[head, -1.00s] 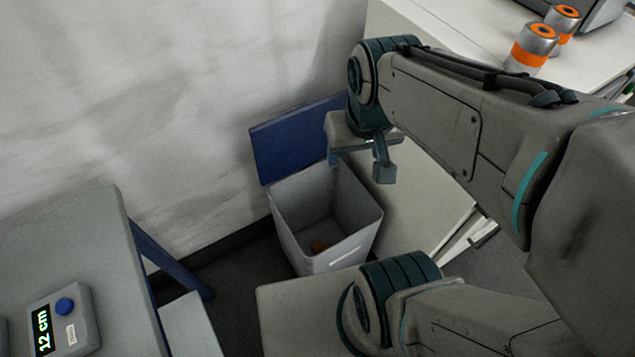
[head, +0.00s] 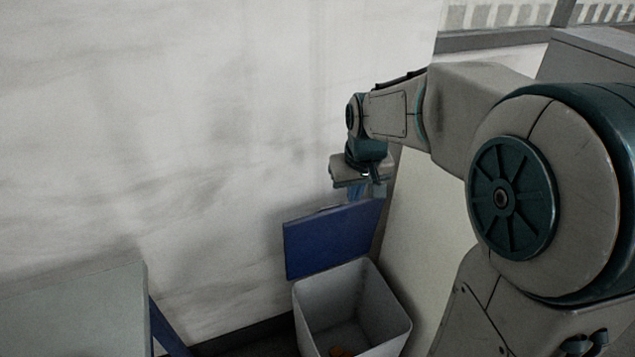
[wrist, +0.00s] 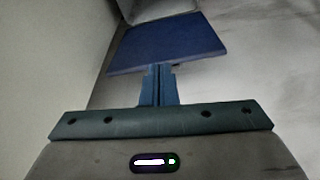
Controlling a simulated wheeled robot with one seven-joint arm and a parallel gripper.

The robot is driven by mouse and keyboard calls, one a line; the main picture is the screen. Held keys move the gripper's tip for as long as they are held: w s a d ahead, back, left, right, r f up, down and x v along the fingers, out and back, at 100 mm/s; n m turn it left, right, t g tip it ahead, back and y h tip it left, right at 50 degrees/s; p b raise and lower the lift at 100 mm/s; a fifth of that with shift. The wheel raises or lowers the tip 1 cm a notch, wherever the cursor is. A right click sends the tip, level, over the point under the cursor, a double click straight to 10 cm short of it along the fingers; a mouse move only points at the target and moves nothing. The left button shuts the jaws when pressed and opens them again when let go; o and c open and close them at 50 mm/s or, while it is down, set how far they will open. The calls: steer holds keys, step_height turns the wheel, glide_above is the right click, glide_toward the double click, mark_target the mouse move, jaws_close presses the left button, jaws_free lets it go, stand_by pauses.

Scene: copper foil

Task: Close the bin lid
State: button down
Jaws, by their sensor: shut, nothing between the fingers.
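The bin (head: 318,302) is a light grey open box on the floor by the wall, with a small orange-brown item (head: 340,351) inside. Its blue lid (head: 328,240) stands raised at the back of the bin, near the wall. My gripper (head: 356,194) is shut and empty, just above the lid's upper right edge. In the wrist view, the shut fingers (wrist: 158,84) point toward the blue lid (wrist: 168,44) and overlap its near edge in the picture. I cannot tell whether they touch it.
The pale wall (head: 180,150) runs close behind the lid. A grey table (head: 75,310) with a blue leg stands at the left. A pale cabinet side (head: 425,215) rises to the right of the bin.

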steer(key=w+a+f+n+b, duration=0.1)
steer(key=w+a+f, duration=0.1)
steer(key=w+f, duration=0.45)
steer(key=w+a+f+n, duration=0.1)
steer(key=w+a+f, duration=0.15)
steer(key=w, duration=0.65)
steer(key=x, duration=1)
steer(key=shift+y+p, duration=0.3)
steer(key=shift+s+a+f, duration=0.1)
steer(key=shift+s+f, duration=0.05)
